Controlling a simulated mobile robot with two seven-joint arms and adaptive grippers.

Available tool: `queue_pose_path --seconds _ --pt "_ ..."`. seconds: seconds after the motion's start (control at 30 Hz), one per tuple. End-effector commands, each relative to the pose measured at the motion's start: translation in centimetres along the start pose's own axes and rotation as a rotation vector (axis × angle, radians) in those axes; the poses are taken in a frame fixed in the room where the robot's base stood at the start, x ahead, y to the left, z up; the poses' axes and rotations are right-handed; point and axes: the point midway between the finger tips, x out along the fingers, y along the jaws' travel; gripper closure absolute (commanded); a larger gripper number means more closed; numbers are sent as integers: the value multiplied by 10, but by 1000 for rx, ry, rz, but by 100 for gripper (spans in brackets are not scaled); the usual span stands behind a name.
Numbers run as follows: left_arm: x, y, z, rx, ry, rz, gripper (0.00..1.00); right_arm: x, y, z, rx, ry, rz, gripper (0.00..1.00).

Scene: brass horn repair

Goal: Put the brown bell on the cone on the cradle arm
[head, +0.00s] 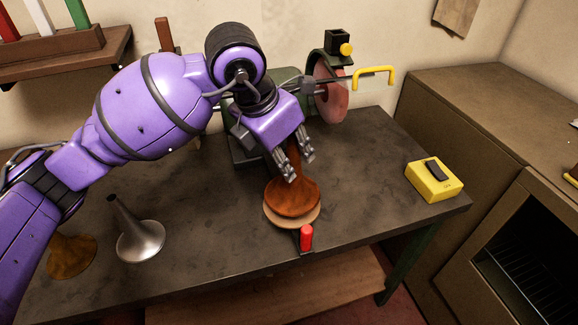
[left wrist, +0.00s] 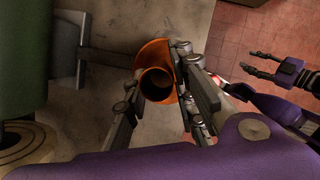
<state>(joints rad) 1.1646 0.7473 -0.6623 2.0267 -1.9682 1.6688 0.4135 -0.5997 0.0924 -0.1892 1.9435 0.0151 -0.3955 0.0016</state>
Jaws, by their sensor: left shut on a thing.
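The brown bell (head: 293,196) stands with its wide mouth down and its narrow neck up, near the front of the bench. My left gripper (head: 292,167) is above it, shut on its neck. In the left wrist view, the fingers of my left gripper (left wrist: 160,100) lie on both sides of the orange-brown bell (left wrist: 149,53), and I look into its open neck. A pale round disc (head: 311,221) shows under the bell's rim. A grey bar (left wrist: 108,58), perhaps the cradle arm, runs toward the bell. The cone is not visible. My right gripper (left wrist: 249,64) is open and empty.
A silver bell (head: 141,243) and an ochre bell (head: 72,257), partly behind my arm, stand left on the bench (head: 215,270). A red handle (head: 306,237) is just in front of the disc. A yellow switch box (head: 433,180) is right; a grinder wheel (head: 330,90) is behind.

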Motion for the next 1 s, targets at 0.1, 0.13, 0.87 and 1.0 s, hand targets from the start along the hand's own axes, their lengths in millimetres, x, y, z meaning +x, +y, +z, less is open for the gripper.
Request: queue_pose_path --seconds 0.1,0.13,0.87,1.0 --pt "15 4 -4 -2 4 -3 100 0 0 1 2 -1 0 60" --pt "20 4 -6 -1 4 -2 100 0 0 1 2 -1 0 60" --pt "37 4 -13 0 1 2 57 -2 0 8 6 -14 3 60" --pt "37 4 -13 0 1 1 57 -2 0 8 5 -14 3 60"
